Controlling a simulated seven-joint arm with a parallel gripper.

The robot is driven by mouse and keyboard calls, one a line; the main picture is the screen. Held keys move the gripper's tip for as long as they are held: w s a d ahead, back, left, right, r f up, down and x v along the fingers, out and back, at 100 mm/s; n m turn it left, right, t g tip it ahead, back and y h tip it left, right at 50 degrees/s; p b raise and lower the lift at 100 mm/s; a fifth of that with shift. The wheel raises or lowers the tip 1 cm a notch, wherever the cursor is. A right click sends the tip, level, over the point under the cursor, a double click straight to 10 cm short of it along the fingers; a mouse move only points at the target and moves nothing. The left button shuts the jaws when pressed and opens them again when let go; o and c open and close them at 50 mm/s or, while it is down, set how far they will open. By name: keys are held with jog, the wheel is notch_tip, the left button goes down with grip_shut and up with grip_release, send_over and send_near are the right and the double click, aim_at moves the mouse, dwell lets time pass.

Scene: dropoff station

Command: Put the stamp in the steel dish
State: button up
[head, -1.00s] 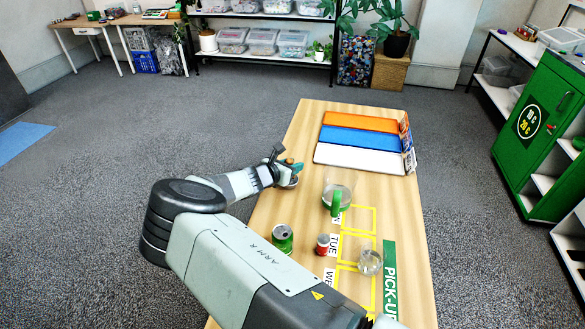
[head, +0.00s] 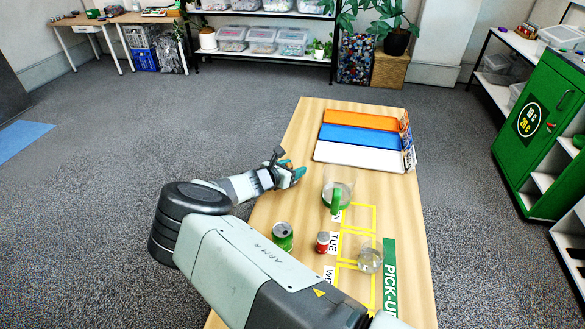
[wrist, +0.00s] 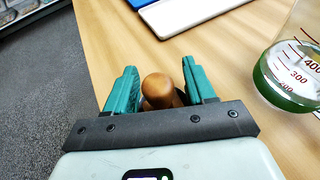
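The stamp shows in the wrist view as a brown, rounded wooden handle (wrist: 158,90) between the two teal fingers of my gripper (wrist: 160,84). The fingers stand apart on either side of the handle, and I see no clear grip on it. The lower part of the stamp is hidden by the gripper. In the head view my gripper (head: 291,174) is low over the left edge of the table, and the stamp cannot be made out there. I cannot make out a steel dish in either view.
On the wooden table (head: 290,205), a beaker with a green band (head: 343,190) stands right of my gripper. A green can (head: 282,236), a red can (head: 323,242) and a clear glass (head: 370,258) stand nearer. Orange, blue and white trays (head: 358,156) lie behind.

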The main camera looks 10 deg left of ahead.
jog(key=shift+r, duration=0.1)
jog(key=shift+r, duration=0.4)
jog(key=v, duration=1.2)
jog(key=w+d+r+n+g+y, duration=0.2)
jog(key=d+r+n+y, duration=0.1)
jog(key=r+n, duration=0.4)
jog(key=w+d+r+n+g+y, duration=0.2)
jog(key=w+d+r+n+y, duration=0.15)
jog(key=r, duration=0.55)
jog(key=s+d+r+n+g+y, duration=0.1)
jog(key=s+d+r+n+y, duration=0.1)
jog(key=s+d+r+n, duration=0.35)
jog(key=s+d+r+n+y, duration=0.25)
jog(key=r+n, duration=0.35)
jog(key=r, duration=0.3)
jog(key=s+d+r+n+h, duration=0.1)
jog(key=s+d+r+n, duration=0.1)
jog(key=s+d+n, duration=0.3)
jog(key=s+d+r+n+g+h, duration=0.1)
jog(key=s+d+n, duration=0.5)
jog(key=s, duration=0.7)
jog(key=s+d+r+n+h, duration=0.3)
jog(key=s+d+n, duration=0.3)
jog(key=s+n, duration=0.2)
jog(key=shift+s+g, duration=0.4)
jog(key=shift+s, duration=0.5)
